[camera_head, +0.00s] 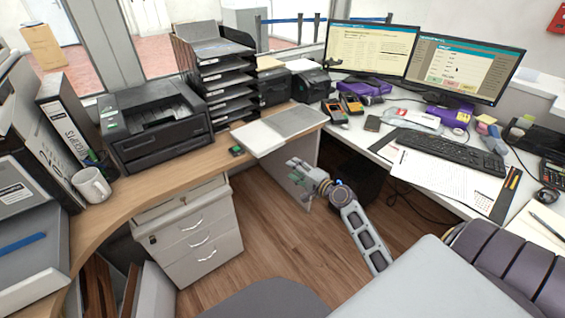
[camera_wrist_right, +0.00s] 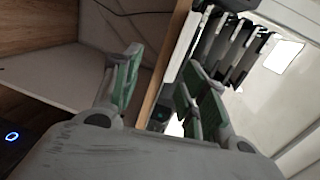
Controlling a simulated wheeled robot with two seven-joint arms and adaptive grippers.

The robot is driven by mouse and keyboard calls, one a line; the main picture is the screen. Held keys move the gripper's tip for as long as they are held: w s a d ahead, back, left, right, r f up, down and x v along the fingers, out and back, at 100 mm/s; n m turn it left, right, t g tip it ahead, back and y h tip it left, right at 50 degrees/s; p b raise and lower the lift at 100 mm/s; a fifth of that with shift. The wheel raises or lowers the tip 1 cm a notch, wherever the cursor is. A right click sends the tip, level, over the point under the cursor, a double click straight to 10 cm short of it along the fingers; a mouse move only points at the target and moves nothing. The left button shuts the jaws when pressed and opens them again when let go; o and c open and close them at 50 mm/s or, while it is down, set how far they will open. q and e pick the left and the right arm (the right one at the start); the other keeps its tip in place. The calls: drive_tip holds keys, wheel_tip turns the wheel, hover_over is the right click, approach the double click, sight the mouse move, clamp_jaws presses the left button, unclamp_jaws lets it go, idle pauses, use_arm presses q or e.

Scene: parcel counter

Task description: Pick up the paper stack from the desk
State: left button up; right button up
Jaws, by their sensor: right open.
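A flat white paper stack (camera_head: 259,138) lies at the front edge of the wooden desk, beside a thin grey flat item (camera_head: 298,121). My right gripper (camera_head: 297,172) is in front of and below that edge, apart from the stack. It is open and empty. In the right wrist view the green-padded fingers (camera_wrist_right: 160,90) stand wide apart. The wooden desk edge (camera_wrist_right: 163,75) runs through the gap between them, with a pale strip next to it. My left gripper is not in view.
A black printer (camera_head: 153,125) and a black letter tray tower (camera_head: 215,75) stand behind on the wooden desk (camera_head: 180,175). A small dark green-topped item (camera_head: 237,151) lies left of the stack. White drawers (camera_head: 190,235) stand below. The right desk holds monitors, a keyboard (camera_head: 452,150) and printed sheets (camera_head: 430,175).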

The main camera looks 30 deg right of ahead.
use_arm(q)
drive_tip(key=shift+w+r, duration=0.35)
use_arm(e)
drive_tip(key=shift+w+a+r, duration=0.1)
drive_tip(key=shift+w+r, duration=0.15)
drive_tip(key=shift+r, duration=0.3)
drive_tip(key=shift+w+a+r, duration=0.1)
drive_tip(key=shift+w+r, duration=0.15)
drive_tip(key=shift+r, duration=0.25)
drive_tip(key=shift+w, duration=0.2)
